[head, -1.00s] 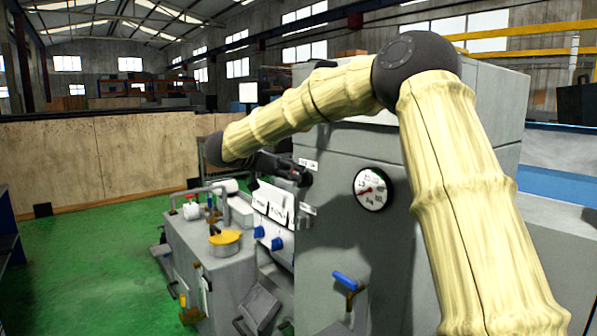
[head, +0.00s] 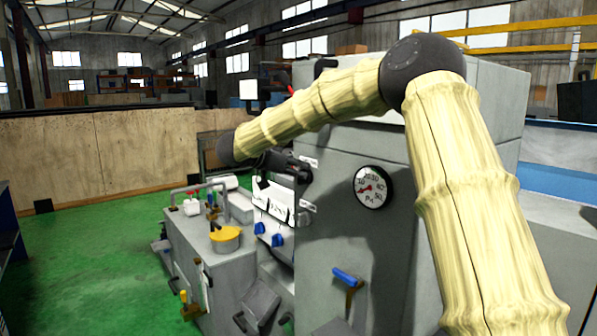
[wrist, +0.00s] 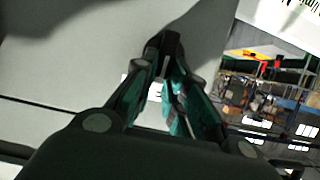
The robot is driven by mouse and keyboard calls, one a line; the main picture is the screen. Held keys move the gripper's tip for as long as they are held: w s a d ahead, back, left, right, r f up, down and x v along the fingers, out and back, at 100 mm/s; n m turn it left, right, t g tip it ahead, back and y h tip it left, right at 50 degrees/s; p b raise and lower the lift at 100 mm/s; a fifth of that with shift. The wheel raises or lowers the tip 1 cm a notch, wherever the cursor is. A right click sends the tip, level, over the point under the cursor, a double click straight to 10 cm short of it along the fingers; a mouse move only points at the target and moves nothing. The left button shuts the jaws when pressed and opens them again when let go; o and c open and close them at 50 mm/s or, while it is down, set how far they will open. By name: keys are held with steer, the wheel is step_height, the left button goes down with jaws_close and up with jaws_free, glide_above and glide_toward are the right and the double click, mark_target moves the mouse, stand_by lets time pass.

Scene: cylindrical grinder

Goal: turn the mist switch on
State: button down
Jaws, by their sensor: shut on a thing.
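My gripper (head: 302,171) is at the left edge of the grey machine cabinet (head: 335,225) in the head view, between two small white labels. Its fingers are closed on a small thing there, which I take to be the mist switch. The fingers hide it, and the label text is too small to read. In the wrist view the dark fingertips (wrist: 165,50) meet against a pale grey surface (wrist: 75,60). How far the switch is turned cannot be seen.
A round gauge (head: 370,187) and a blue-handled valve (head: 347,277) are on the cabinet front. Blue knobs (head: 268,234) sit below the gripper. Green floor (head: 85,265) is clear further left.

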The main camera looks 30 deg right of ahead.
mark_target(308, 178)
steer(key=shift+s+f, duration=0.1)
steer(key=shift+f, duration=0.45)
steer(key=m+t+b, duration=0.1)
steer(key=m+b, duration=0.1)
steer(key=b, duration=0.2)
steer(key=s+f+m+t+b, duration=0.1)
steer(key=m+t+b, duration=0.1)
steer(key=m+b, duration=0.1)
steer(key=s+m+t+b, duration=0.1)
steer(key=m+t+b, duration=0.1)
steer(key=b, duration=0.4)
steer(key=shift+f+m+h, duration=0.3)
steer(key=shift+m, duration=0.1)
steer(key=shift+r+m+b, duration=0.2)
steer(key=shift+m+b, duration=0.1)
